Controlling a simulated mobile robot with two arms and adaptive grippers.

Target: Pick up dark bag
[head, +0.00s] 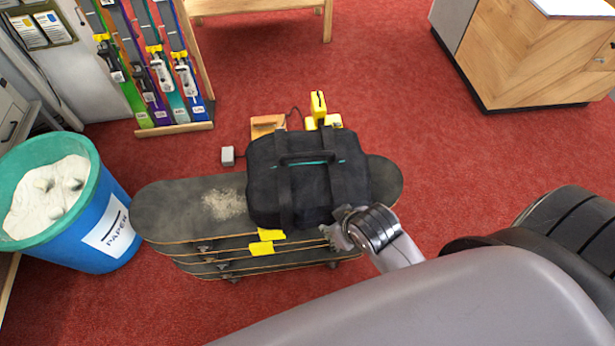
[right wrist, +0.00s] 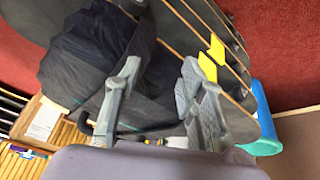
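The dark bag (head: 308,180) lies on top of a stack of skateboards (head: 190,212), right of the stack's middle. It is black fabric with two straps, a carry handle and a teal zip line. My right gripper (head: 342,226) is at the bag's near right corner. In the right wrist view, its two fingers (right wrist: 160,74) stand apart, with the bag's dark fabric (right wrist: 85,55) beyond and beside them. I cannot tell whether a finger touches the bag. My left gripper is not in view.
A blue bin (head: 105,238) with a teal rim stands left of the stack. A ski rack (head: 172,129) is at the back left, a wooden cabinet (head: 535,60) at the back right. Yellow tags (head: 262,248) hang on the boards' near edge. Red carpet behind is mostly clear.

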